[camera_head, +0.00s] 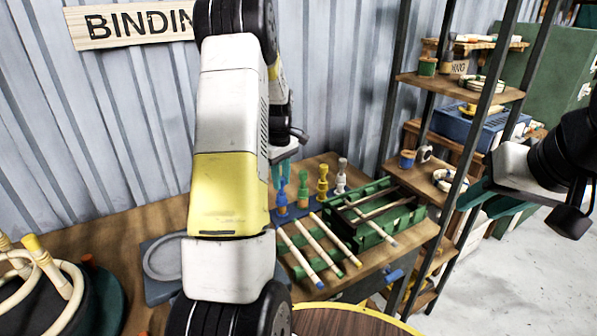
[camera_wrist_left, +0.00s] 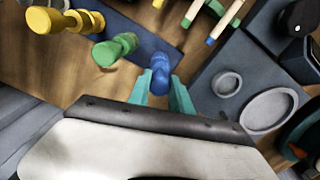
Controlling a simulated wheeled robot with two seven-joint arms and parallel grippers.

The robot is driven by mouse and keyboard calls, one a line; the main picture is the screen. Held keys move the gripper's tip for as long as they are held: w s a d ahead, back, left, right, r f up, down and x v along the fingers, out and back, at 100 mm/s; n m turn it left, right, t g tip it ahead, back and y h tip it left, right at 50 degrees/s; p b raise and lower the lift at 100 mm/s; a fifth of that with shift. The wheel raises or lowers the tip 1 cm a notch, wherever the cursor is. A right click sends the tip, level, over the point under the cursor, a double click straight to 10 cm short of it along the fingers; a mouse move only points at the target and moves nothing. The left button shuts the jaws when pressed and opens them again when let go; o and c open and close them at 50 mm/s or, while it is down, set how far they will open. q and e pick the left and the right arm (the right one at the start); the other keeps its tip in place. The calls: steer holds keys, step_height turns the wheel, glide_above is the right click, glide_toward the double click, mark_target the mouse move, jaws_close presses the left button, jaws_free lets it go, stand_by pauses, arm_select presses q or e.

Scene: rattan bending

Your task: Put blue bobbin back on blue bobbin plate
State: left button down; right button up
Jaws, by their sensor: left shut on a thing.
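The blue bobbin (camera_head: 282,194) stands at the left end of a row of bobbins on a blue plate (camera_head: 288,214), below my left gripper (camera_head: 285,172). In the left wrist view the blue bobbin (camera_wrist_left: 160,73) sits between the teal fingertips of my left gripper (camera_wrist_left: 160,92), which is shut on it. The blue plate (camera_wrist_left: 145,42) shows around its far end; whether the bobbin's base touches it cannot be told. My right gripper (camera_head: 480,192) is at the right beside the shelf, its jaw gap unclear.
Green (camera_head: 303,192), yellow (camera_head: 322,183) and white (camera_head: 341,176) bobbins stand close to the right. A grey tray (camera_head: 160,291) lies left of my arm. A metal shelf (camera_head: 392,85) stands at right.

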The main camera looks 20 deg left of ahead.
arm_select(q)
steer(key=c, duration=1.2)
jaws_free()
steer(key=shift+o, duration=0.2)
steer(key=s+d+r+m+t, duration=0.1)
steer(key=s+d+r, duration=0.1)
steer(key=r, duration=0.7)
steer(key=s+d+r+m, duration=0.2)
steer(key=r, duration=0.7)
steer(key=s+d+r+m+t, duration=0.1)
steer(key=s+d+m, duration=0.2)
steer(key=s, duration=0.4)
steer(key=s+d+r+m+t+h, duration=0.1)
steer(key=s+d+m, duration=0.3)
steer(key=s, duration=0.4)
steer(key=s+d+r+m+t+h, duration=0.1)
steer(key=s+d+r+m+t, duration=0.1)
steer(key=s+d, duration=0.3)
steer(key=s+m+t, duration=0.1)
steer(key=s, duration=0.2)
steer(key=shift+s+d+m, duration=0.15)
steer(key=shift+m, duration=0.25)
